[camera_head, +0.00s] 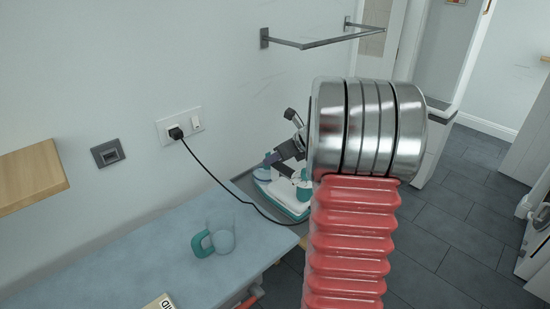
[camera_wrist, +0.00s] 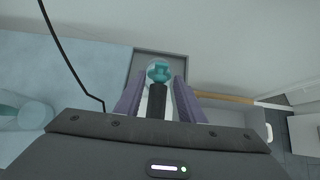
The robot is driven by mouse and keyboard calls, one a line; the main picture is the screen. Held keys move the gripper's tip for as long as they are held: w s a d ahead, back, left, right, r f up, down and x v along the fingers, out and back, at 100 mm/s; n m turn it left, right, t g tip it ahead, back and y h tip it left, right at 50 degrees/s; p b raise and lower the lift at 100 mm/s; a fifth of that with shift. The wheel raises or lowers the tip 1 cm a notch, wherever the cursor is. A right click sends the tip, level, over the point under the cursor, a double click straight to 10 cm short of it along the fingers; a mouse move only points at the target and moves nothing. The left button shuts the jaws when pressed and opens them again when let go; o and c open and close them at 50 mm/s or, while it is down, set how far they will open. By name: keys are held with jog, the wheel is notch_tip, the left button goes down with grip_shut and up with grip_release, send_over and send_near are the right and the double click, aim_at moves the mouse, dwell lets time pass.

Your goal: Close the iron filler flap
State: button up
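The white and teal iron (camera_head: 282,193) sits at the far end of the blue-topped board, partly hidden behind my arm. In the wrist view a teal part with a clear surround (camera_wrist: 158,70), apparently of the iron, shows just beyond my fingertips. My gripper (camera_head: 284,156) is above the iron. Its two purple fingers (camera_wrist: 159,78) stand apart, with a dark upright piece between them; I cannot tell what that piece belongs to. No grip on anything shows. I cannot make out the filler flap or whether it stands open.
A black cable runs from the wall socket (camera_head: 180,127) toward the iron. A clear jug with a teal handle (camera_head: 213,242) stands on the blue board (camera_head: 140,262). A wooden shelf (camera_head: 30,177) and a metal rail (camera_head: 315,40) stick out from the wall.

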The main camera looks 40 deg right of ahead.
jog(key=shift+c, duration=0.4)
grip_shut()
jog(key=shift+a, duration=0.3)
jog(key=shift+d, duration=0.4)
